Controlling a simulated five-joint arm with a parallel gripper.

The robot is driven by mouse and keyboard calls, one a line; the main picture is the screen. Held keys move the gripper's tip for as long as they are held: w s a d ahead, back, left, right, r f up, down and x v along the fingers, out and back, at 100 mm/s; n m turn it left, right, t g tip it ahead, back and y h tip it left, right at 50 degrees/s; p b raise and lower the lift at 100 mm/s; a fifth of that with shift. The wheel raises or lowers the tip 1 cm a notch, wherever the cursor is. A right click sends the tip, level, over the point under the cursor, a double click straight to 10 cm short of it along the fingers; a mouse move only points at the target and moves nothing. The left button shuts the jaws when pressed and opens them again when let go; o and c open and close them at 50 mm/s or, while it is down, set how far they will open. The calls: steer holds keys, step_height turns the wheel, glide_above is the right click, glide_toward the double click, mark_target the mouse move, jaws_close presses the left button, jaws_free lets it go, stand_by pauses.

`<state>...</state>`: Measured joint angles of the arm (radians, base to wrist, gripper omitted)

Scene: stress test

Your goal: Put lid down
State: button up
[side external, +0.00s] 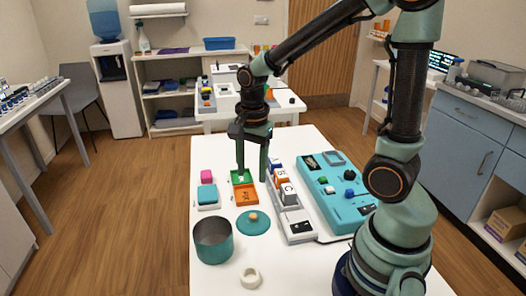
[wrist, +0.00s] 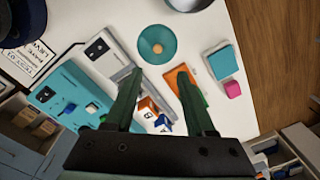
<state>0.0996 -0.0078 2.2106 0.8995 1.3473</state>
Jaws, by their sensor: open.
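The lid (side external: 254,223) is a flat teal disc with a small orange knob. It lies on the white table to the right of an open, dark-inside teal pot (side external: 213,241). My gripper (side external: 252,180) points down, open, near the green and orange tray (side external: 246,195), farther back on the table than the lid. In the wrist view my two fingers (wrist: 160,72) are spread apart with nothing held between them.
A teal panel with knobs (side external: 335,190) and a grey strip with lettered cubes (side external: 287,195) stand to the right. A teal block (side external: 207,194) and pink cube (side external: 207,176) are left of the tray. A cream ring (side external: 250,278) lies at the front.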

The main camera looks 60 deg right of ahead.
steer(key=s+a+r+n+t, duration=0.1)
steer(key=s+r+n+t, duration=0.1)
steer(key=r+n, duration=0.3)
steer(key=s+a+r+n+t, duration=0.2)
steer(key=r+n, duration=0.3)
steer(key=n, duration=0.6)
steer(key=shift+a+n+t, duration=0.15)
steer(key=shift+n+t, duration=0.15)
steer(key=shift+t, duration=0.3)
